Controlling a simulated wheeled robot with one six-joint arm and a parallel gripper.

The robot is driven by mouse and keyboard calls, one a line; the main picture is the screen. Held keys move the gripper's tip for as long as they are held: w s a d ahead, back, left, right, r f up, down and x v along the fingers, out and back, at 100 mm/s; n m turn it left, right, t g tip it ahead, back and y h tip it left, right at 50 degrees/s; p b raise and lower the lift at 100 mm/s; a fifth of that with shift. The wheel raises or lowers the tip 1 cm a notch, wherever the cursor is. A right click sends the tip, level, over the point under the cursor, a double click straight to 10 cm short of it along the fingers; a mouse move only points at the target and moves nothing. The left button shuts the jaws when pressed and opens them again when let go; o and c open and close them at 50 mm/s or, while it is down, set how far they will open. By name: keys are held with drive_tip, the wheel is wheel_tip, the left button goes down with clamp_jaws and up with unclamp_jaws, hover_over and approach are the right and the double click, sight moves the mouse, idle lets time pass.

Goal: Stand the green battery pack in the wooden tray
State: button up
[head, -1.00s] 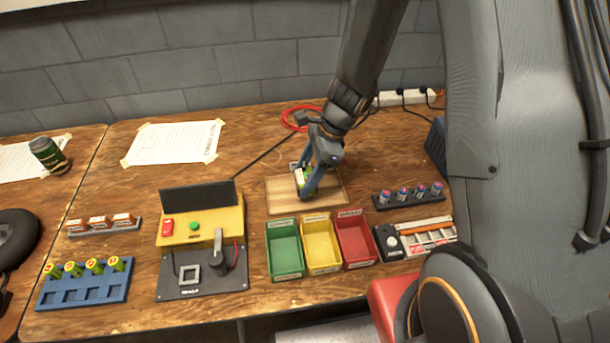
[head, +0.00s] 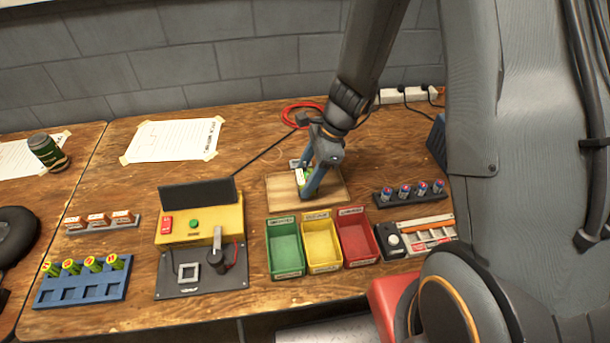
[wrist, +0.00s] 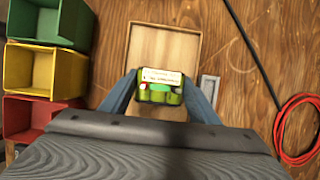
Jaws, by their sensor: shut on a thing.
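The green battery pack (wrist: 161,86) with a white label is between the two blue fingers of my gripper (wrist: 160,92) in the wrist view. My gripper is shut on it. In the head view the pack (head: 304,178) shows partly behind the fingers of my gripper (head: 306,182). The wooden tray (head: 283,193) is a shallow light-wood tray under the gripper. In the wrist view the tray (wrist: 165,42) extends beyond the pack, and its visible floor is bare. The pack is over the tray; I cannot tell whether its bottom touches the floor.
Green (head: 286,250), yellow (head: 321,245) and red (head: 355,240) bins stand in front of the tray. A yellow test station (head: 200,225) is to their left. A rack of small batteries (head: 410,194) is to the right. A red cable coil (head: 297,116) lies behind.

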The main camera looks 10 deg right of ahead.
drive_tip(key=shift+f, duration=0.3)
idle(0.8)
drive_tip(key=o, duration=1.6)
drive_tip(key=shift+r, duration=0.1)
drive_tip(key=shift+r+p, duration=3.35)
drive_tip(key=shift+r, duration=0.1)
